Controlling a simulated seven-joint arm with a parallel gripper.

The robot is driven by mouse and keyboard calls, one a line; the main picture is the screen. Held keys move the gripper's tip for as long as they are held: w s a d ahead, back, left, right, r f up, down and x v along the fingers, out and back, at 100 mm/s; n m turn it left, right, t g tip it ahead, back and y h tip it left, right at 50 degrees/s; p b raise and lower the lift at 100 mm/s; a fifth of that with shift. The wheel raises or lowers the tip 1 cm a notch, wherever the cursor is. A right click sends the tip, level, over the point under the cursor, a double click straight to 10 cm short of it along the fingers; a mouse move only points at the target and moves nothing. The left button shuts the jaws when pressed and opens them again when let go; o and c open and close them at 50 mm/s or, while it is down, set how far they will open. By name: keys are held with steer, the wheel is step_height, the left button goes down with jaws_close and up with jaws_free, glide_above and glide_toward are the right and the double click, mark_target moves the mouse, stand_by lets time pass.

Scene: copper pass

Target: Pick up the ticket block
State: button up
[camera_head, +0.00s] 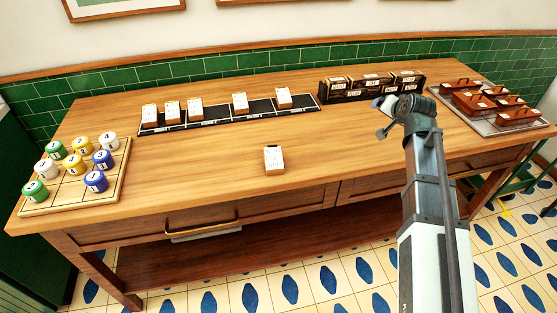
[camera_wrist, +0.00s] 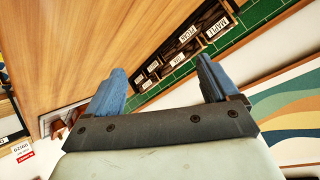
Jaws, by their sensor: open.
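A ticket block (camera_head: 273,159), small and brown with a white written face, stands alone near the front middle of the wooden table. Several similar blocks stand in a row on a long black rack (camera_head: 229,114) behind it; I cannot tell for sure which block the task names. My gripper (camera_head: 384,118) is up and to the right of the lone block, apart from it, above the table's right half. In the wrist view my gripper (camera_wrist: 160,88) has its two blue fingers spread wide with nothing between them. The lone block is not seen there.
A board (camera_head: 66,199) with several numbered round pieces lies at the left. A dark labelled box rack (camera_head: 371,86) stands at the back right. A grey tray (camera_head: 484,123) with several handled brown boxes is at the far right. The table middle (camera_head: 330,150) is clear.

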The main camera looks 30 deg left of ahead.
steer(key=s+a+r+n+g, duration=0.1)
steer(key=s+a+n+g, duration=0.25)
steer(key=s+a, duration=1.05)
steer(key=n+g+h, duration=0.2)
steer(key=n, duration=0.2)
glide_toward(273, 155)
steer(key=shift+n+g+h, duration=0.25)
steer(key=shift+h, duration=0.05)
steer(key=x, duration=0.4)
steer(key=shift+w+a+f, duration=0.15)
steer(key=shift+a+f, duration=0.1)
steer(key=shift+a, duration=0.2)
steer(key=shift+x, duration=2.6)
steer(key=shift+w+d, duration=0.15)
steer(key=c, duration=1.1)
steer(key=shift+r, duration=0.1)
